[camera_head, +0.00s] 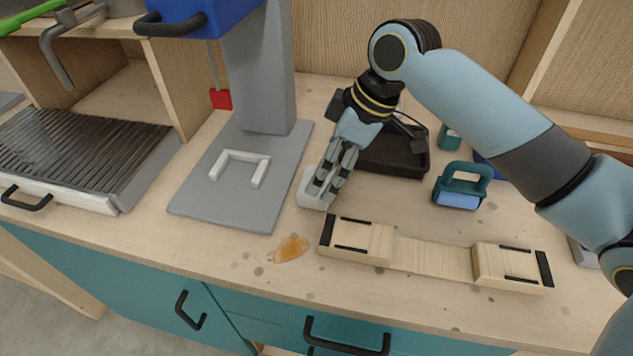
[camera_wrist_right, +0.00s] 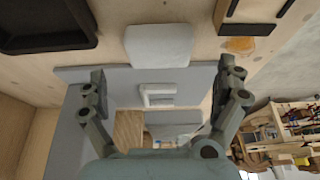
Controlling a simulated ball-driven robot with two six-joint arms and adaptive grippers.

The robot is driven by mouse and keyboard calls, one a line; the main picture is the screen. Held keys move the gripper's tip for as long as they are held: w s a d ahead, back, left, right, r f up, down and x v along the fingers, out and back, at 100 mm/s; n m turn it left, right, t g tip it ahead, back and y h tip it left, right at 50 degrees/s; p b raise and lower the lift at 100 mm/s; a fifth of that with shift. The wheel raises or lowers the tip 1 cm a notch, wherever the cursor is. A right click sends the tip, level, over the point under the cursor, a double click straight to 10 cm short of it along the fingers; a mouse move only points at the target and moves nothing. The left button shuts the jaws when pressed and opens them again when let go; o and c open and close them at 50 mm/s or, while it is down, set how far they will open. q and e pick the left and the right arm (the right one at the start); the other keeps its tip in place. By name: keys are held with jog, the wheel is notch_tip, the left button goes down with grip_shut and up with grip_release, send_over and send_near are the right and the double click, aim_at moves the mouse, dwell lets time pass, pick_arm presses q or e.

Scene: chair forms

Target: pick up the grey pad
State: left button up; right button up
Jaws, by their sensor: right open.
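The grey pad (camera_head: 311,197) is a small, light grey block with rounded corners. It lies on the wooden worktop just right of the grey base plate (camera_head: 195,195). My right gripper (camera_head: 331,185) is over it and hides part of it in the head view. In the right wrist view the pad (camera_wrist_right: 160,46) lies beyond the fingertips, centred between the spread fingers of the open gripper (camera_wrist_right: 164,78). Nothing is held between the fingers. My left gripper is not in view.
A white U-shaped bracket (camera_head: 240,166) lies on the base plate, in front of the grey column (camera_head: 262,75). A black tray (camera_head: 395,155) stands behind the gripper. A wooden form (camera_head: 430,257), an orange spill (camera_head: 291,248) and a teal-handled block (camera_head: 461,188) are nearby.

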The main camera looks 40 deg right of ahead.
aim_at(303, 200)
jog(key=x, duration=0.4)
jog(key=shift+f, duration=0.3)
jog(key=shift+w+a+f, duration=0.1)
jog(key=shift+w+f, duration=0.05)
jog(key=shift+f, duration=0.35)
jog(key=shift+c, duration=0.9)
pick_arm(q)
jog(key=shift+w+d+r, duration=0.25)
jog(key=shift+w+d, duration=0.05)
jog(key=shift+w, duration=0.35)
pick_arm(e)
jog(key=c, duration=0.7)
jog(key=shift+c, duration=0.3)
